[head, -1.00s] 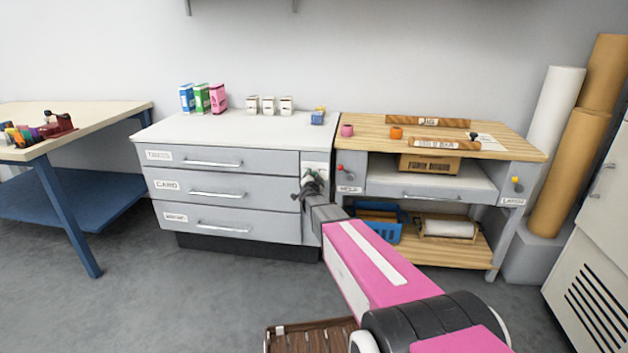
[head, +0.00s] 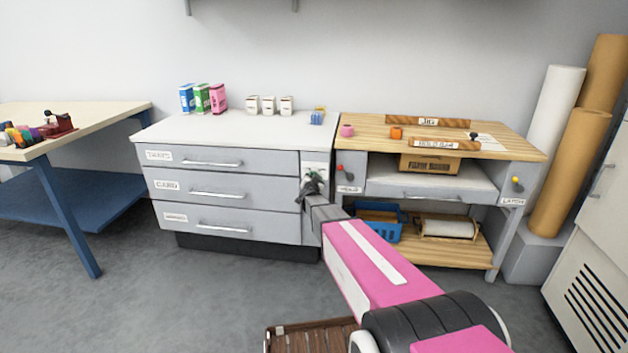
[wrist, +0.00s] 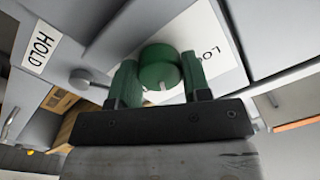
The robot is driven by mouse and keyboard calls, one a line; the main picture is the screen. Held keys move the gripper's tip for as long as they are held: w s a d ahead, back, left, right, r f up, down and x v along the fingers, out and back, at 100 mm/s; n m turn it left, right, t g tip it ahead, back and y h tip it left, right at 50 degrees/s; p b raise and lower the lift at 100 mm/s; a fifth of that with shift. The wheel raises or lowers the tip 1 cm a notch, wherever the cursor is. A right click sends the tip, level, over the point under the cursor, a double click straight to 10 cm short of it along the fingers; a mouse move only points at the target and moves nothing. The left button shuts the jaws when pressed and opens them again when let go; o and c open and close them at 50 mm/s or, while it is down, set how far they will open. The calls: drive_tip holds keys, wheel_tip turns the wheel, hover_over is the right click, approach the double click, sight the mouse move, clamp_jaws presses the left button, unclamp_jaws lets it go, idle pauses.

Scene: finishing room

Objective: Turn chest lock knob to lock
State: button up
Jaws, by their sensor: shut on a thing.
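The chest (head: 250,220) is a grey cabinet with three drawers, left of the workbench in the head view. Its lock knob (wrist: 159,68) is round and green with a small white mark near its lower edge in the wrist view. A white plate behind it bears lettering (wrist: 208,50) that is partly hidden. My gripper (wrist: 158,82) is shut on the knob, with one green finger on each side. In the head view my gripper (head: 312,184) is at the chest's right front edge and hides the knob there.
A label reading HOLD (wrist: 41,48) shows in the wrist view. A blue-legged table (head: 75,200) stands left.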

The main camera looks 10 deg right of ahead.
drive_tip(key=shift+n+h, duration=0.3)
drive_tip(key=shift+n, duration=6.8)
drive_tip(key=o, duration=0.9)
drive_tip(key=shift+s+a, duration=0.1)
